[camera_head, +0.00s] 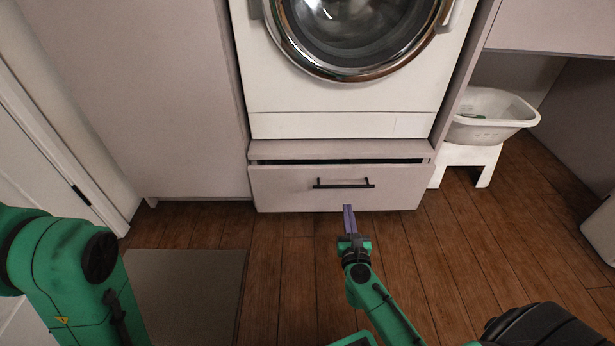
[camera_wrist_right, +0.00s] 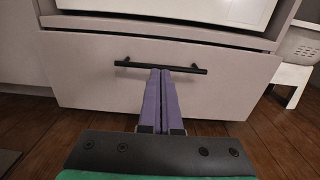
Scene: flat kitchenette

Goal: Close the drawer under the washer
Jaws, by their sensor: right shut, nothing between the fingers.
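The drawer (camera_head: 290,186) under the white washer (camera_head: 340,100) is pulled out a little, with a dark gap along its top edge. Its front has a black bar handle (camera_head: 343,184). My right gripper (camera_head: 349,207) is shut and empty, with its purple fingers pointing at the drawer front just below the handle. In the right wrist view the drawer front (camera_wrist_right: 90,75) fills the middle, and the shut fingertips (camera_wrist_right: 160,70) overlap the handle (camera_wrist_right: 130,64). I cannot tell whether they touch it. My left arm shows at the left, but its gripper is out of view.
A white stool (camera_head: 470,156) with a pale laundry basket (camera_head: 490,118) stands right of the washer cabinet. A grey mat (camera_head: 185,290) lies on the wooden floor at the left. A white door (camera_head: 40,150) is at the far left. The floor before the drawer is otherwise clear.

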